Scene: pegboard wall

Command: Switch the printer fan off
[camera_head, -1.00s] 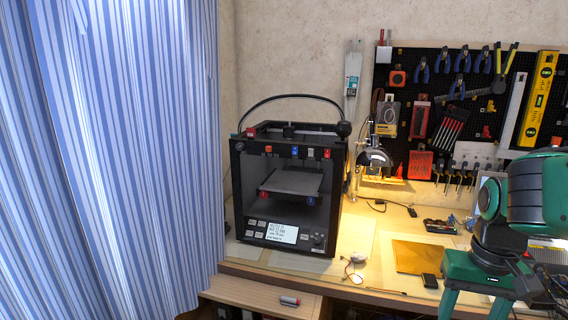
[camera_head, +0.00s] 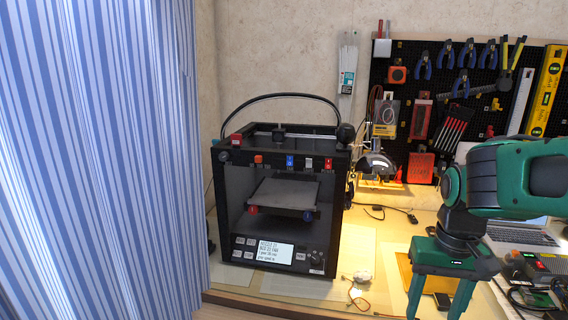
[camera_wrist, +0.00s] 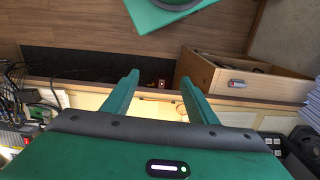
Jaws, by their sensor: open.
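The black 3D printer (camera_head: 222,205) stands on the desk at the left, next to the curtain. Its top front bar carries small coloured pieces, among them an orange one (camera_head: 259,159), a blue one (camera_head: 290,160) and a red one (camera_head: 328,164). Its lower front panel has a lit screen (camera_head: 275,249), several small buttons and a knob (camera_head: 317,257). Labels are too small to read, so I cannot tell which control is the fan's. My gripper (camera_head: 440,300) is open, pointing down, to the right of the printer and apart from it. Its two empty fingers show in the wrist view (camera_wrist: 160,80).
A pegboard (camera_head: 445,105) with hanging tools is at the back right. A lamp (camera_head: 375,165) stands right of the printer, with cables and a small white object (camera_head: 363,277) nearer the front. The wrist view shows a wooden drawer (camera_wrist: 220,95) with a small cylinder on it.

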